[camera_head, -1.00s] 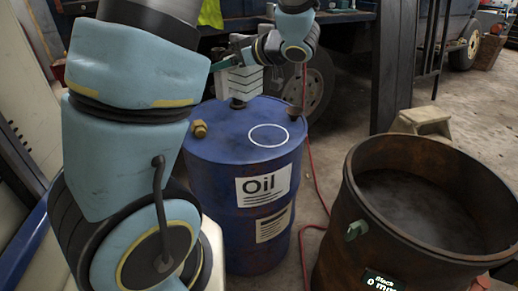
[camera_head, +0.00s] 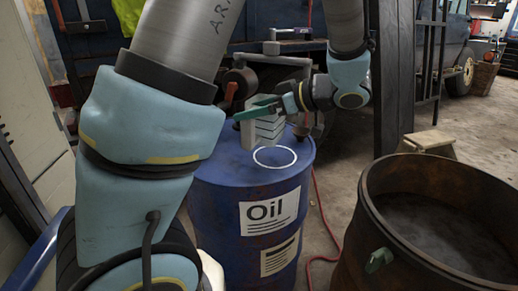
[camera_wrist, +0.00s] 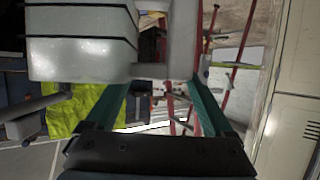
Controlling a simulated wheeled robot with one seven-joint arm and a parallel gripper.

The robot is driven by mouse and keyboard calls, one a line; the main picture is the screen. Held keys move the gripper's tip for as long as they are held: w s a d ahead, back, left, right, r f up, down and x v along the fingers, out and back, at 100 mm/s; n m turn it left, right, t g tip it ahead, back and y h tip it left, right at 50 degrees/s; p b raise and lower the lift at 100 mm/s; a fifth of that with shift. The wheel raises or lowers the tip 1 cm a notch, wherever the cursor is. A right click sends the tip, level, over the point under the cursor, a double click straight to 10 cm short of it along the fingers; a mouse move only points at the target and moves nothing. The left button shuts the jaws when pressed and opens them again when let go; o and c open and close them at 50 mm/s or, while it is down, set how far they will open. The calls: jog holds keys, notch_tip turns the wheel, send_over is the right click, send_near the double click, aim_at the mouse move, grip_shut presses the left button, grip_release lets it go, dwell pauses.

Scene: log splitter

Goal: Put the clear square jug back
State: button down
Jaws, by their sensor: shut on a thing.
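The clear square jug (camera_head: 265,132), pale with dark level lines, is over the top of the blue oil drum (camera_head: 222,200). My gripper (camera_head: 258,109), with green fingers, is shut on it near its upper part. A white circle (camera_head: 275,163) is painted on the drum top. The jug's lower end appears at the circle's back edge; I cannot tell whether it touches the drum. In the wrist view the jug (camera_wrist: 80,50) fills the upper left, and its narrower part lies between my fingers (camera_wrist: 158,85).
A rusty open barrel (camera_head: 375,215) with a green tab stands at the right front. A beige step stool (camera_head: 430,139) is behind it. A dark post (camera_head: 392,75) rises behind the drum. A red hose (camera_head: 318,200) runs down beside the drum.

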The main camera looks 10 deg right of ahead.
aim_at(260, 125)
notch_tip(260, 125, down, 8)
jog(key=shift+r, duration=0.2)
grip_release()
